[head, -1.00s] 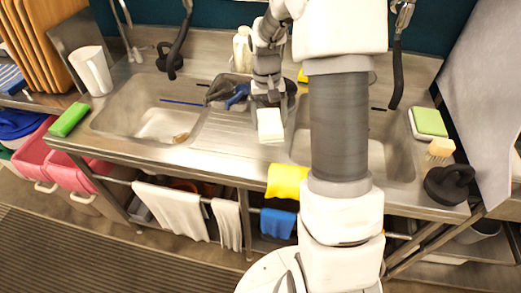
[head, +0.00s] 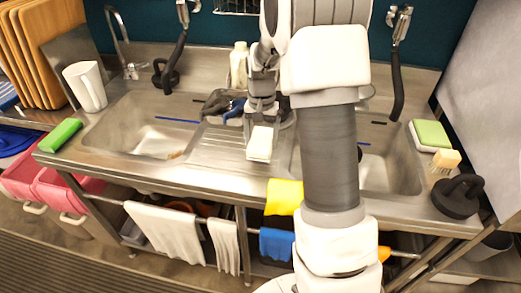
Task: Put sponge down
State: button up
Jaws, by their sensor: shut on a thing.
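My gripper (head: 262,112) points down over the ribbed drainboard (head: 212,152) between the two sinks. It is shut on a pale, cream-white sponge (head: 260,143), which hangs below the fingers. The sponge is at or just above the drainboard; I cannot tell whether it touches. A green sponge (head: 61,135) lies on the left counter edge. A green and white sponge (head: 430,135) lies at the right of the right sink. My arm hides part of the right sink.
The left sink (head: 140,130) holds a small brown bit. The right sink (head: 390,172) is partly hidden. A dark bundle with a blue item (head: 225,106) lies behind the drainboard. A white pitcher (head: 86,87), a brush (head: 446,160) and a black plunger-like tool (head: 458,196) stand on the counter.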

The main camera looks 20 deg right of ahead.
jog(key=shift+a+f, duration=0.1)
jog(key=shift+f, duration=1.95)
jog(key=shift+f, duration=0.1)
